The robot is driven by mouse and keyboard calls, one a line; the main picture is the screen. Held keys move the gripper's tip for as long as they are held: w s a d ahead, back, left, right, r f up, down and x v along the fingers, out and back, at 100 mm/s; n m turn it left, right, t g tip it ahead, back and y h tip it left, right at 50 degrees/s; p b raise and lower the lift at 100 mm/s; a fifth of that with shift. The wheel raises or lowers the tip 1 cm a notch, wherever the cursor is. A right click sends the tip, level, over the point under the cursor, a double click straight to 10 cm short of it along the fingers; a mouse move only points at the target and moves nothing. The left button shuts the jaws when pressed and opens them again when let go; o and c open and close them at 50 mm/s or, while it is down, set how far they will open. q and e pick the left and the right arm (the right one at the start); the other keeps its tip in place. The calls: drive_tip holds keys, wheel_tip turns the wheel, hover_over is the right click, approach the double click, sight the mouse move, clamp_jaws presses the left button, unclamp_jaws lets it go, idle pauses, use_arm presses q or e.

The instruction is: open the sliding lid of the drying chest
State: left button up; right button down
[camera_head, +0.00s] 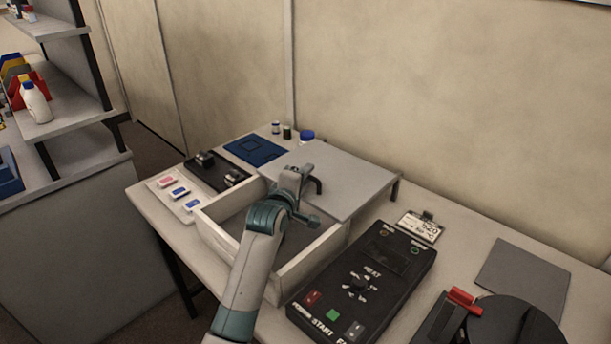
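The drying chest is a low white open-topped box (312,262) on the table. Its flat grey lid (345,170) sits toward the back, over the rear of the chest, and the front part of the chest is uncovered. A dark curved handle (317,185) stands at the lid's front edge. My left gripper (297,175) is at that edge, right beside the handle and overlapping it in the picture. I cannot tell whether its fingers are around the handle. My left forearm hides part of the chest's front wall and inside. My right gripper is not in view.
A black control box (362,285) with buttons stands right of the chest. A white strip with small cases (177,193), a black tray (212,172) and a blue mat (255,150) lie to the left. A grey plate (523,277) and black round device (500,322) are at right.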

use_arm(q)
drive_tip(key=shift+s, duration=0.1)
idle(0.3)
